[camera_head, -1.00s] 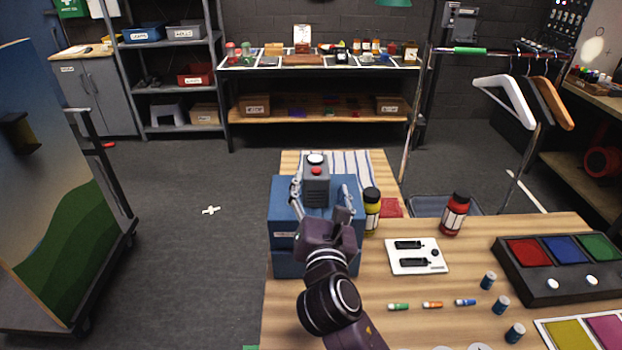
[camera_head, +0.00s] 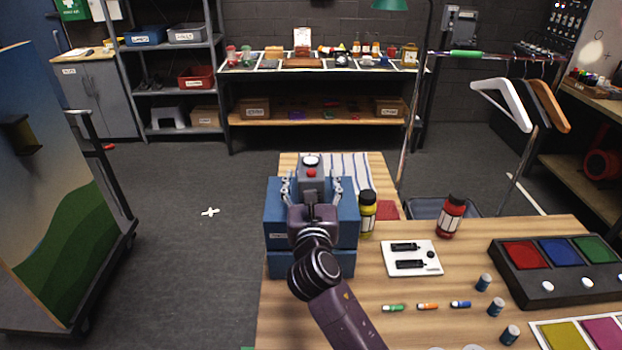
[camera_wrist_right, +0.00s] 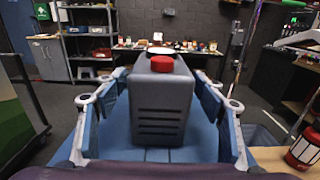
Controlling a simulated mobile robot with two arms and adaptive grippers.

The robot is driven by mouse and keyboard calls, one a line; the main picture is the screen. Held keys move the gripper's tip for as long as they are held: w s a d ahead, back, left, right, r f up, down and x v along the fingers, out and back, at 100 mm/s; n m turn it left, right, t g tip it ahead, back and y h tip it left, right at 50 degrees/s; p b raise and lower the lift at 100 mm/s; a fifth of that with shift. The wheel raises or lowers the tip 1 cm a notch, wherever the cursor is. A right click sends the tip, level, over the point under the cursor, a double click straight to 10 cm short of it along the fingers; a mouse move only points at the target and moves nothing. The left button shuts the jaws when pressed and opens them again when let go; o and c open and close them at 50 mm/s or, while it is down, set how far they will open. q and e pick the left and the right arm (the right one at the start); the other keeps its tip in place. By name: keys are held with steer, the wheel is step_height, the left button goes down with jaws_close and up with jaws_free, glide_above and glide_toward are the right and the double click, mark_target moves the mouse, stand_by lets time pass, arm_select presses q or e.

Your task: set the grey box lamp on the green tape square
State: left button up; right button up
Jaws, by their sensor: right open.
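The grey box lamp (camera_head: 311,173) has a red button and a pale round top. It stands upright on a blue box (camera_head: 277,238) on the wooden table. In the right wrist view the lamp (camera_wrist_right: 163,108) is centred, with slots low on its near face. My right gripper (camera_head: 312,186) is open, with one finger on each side of the lamp; the wrist view shows gaps between fingers and lamp. A small green strip (camera_head: 248,348) shows at the bottom edge; I cannot tell whether it belongs to the tape square. My left gripper is not in view.
A yellow bottle (camera_head: 367,216) stands close right of the blue box, and a red bottle (camera_head: 450,217) farther right. A white switch plate (camera_head: 411,258), small markers and a dark panel of coloured pads (camera_head: 558,272) lie on the right. A striped cloth (camera_head: 350,170) lies behind.

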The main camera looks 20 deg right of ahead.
steer(key=shift+w+d, duration=0.15)
steer(key=shift+w, duration=0.5)
steer(key=shift+s, duration=0.1)
steer(key=shift+c, duration=0.7)
steer(key=c, duration=1.5)
steer(key=shift+r, duration=0.1)
jaws_close()
